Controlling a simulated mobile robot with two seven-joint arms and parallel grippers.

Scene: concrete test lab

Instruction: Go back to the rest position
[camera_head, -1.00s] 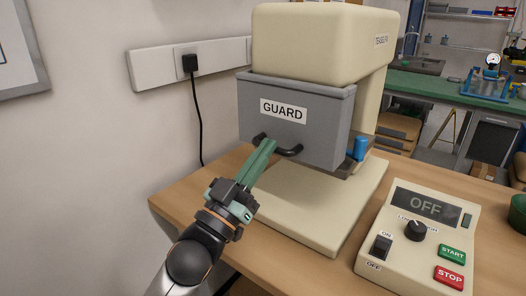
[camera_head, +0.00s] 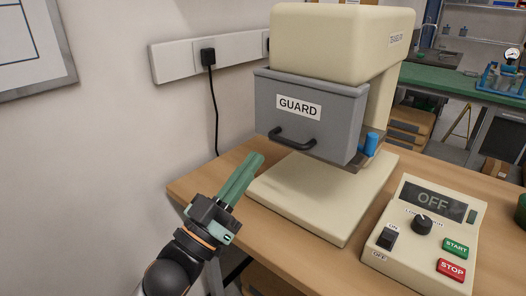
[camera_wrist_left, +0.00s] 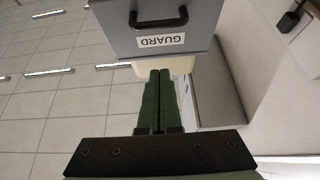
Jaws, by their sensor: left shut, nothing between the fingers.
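My left gripper (camera_head: 255,160) has green fingers pressed together with nothing between them. It is in the air in front of the machine, below and left of the black guard handle (camera_head: 293,140), and apart from it. The grey guard (camera_head: 330,112), labelled GUARD, hangs in front of the cream machine (camera_head: 340,40). In the left wrist view the closed fingers (camera_wrist_left: 160,75) point toward the guard (camera_wrist_left: 190,45), with its handle (camera_wrist_left: 160,20) beyond the tips. My right gripper is in neither view.
A control box (camera_head: 425,235) with an OFF display stands on the wooden table (camera_head: 330,260) at the right. A black plug (camera_head: 208,57) and cord are on the wall behind. A blue part (camera_head: 371,144) sits beside the guard. The air left of the table is clear.

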